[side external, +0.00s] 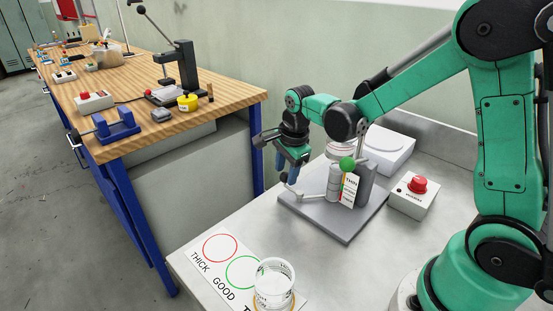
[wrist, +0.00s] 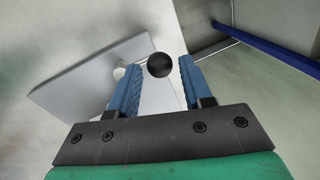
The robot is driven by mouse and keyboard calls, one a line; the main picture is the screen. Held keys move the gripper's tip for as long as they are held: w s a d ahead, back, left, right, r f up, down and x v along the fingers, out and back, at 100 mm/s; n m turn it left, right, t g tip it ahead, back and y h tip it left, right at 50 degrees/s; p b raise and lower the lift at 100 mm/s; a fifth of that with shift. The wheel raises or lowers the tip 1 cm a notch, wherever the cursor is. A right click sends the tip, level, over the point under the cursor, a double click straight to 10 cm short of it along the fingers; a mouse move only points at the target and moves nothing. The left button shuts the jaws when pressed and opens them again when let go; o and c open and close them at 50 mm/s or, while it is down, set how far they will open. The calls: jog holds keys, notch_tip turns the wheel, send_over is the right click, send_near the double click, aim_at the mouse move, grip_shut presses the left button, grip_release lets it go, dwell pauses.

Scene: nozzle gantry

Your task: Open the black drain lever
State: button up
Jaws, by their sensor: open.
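The black ball knob of the drain lever (wrist: 160,65) shows in the wrist view between my two blue fingertips, with gaps on both sides. In the side external view a thin silver lever (side external: 294,190) sticks out low from the left of the grey cylinder fixture (side external: 335,182), and its end is by my fingers. My gripper (side external: 287,168) is open and empty, tilted down at the left edge of the fixture. It also shows open in the wrist view (wrist: 158,75). I cannot tell how deep the knob sits between the fingers.
A clear cup (side external: 274,285) stands on a THICK/GOOD card (side external: 213,276) in front. A red-button box (side external: 412,194) is right. A wooden bench (side external: 135,115) lies left across a gap.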

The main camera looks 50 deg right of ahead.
jog(key=shift+w+f, duration=0.1)
jog(key=shift+f, duration=0.4)
grip_shut()
jog(key=shift+a, duration=0.1)
jog(key=n, duration=0.1)
jog(key=a+n, duration=0.1)
jog(key=n, duration=0.1)
jog(key=shift+n+y, duration=0.3)
jog(key=shift+y, duration=0.1)
jog(key=n, duration=0.2)
jog(key=s+a+n, duration=0.1)
jog(key=n, duration=0.1)
jog(key=shift+a+n+y, duration=0.2)
jog(key=shift+n+y, duration=0.1)
jog(key=shift+y, duration=0.1)
jog(key=n, duration=0.1)
jog(key=s+n, duration=0.1)
jog(key=n, duration=0.2)
jog(key=shift+s+a+g+y, duration=0.15)
jog(key=shift+a+g+y, duration=0.15)
jog(key=shift+a+g, duration=0.1)
jog(key=shift+s+a+n+g, duration=0.15)
jog(key=shift+s+n, duration=0.15)
jog(key=shift+n, duration=0.65)
jog(key=shift+s+n+g, duration=0.15)
jog(key=shift+s+n, duration=0.1)
jog(key=shift+n, duration=0.7)
